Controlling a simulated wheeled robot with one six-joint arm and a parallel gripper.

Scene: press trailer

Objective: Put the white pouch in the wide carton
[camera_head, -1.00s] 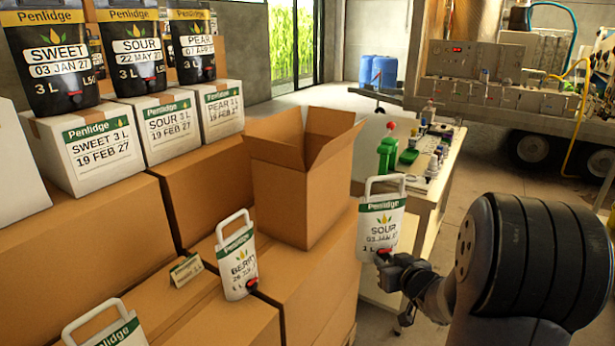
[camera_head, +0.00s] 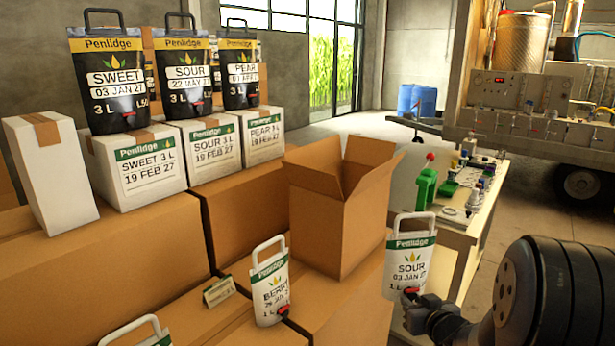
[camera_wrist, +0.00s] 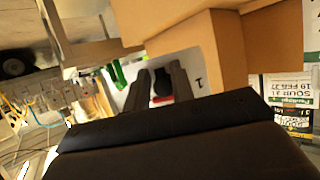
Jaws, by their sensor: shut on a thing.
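My gripper (camera_head: 424,305) is shut on a white pouch (camera_head: 409,254) labelled SOUR 03 JAN 27, holding it by its lower part near the red tap. The pouch hangs upright with its handle on top, to the right of the wide carton (camera_head: 330,228). The carton stands open with its flaps up on larger brown boxes; its inside floor is hidden. In the wrist view the gripper fingers (camera_wrist: 161,84) close around the dark and red tap, with the white pouch (camera_wrist: 196,70) beyond and the brown carton (camera_wrist: 228,48) close by.
A second white pouch (camera_head: 271,284), labelled BERRY, stands left of the carton beside a small tag (camera_head: 218,291). Black pouches (camera_head: 108,80) stand on white boxes (camera_head: 141,164) at the back left. A worktable (camera_head: 478,215) with a green tool (camera_head: 425,188) lies to the right.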

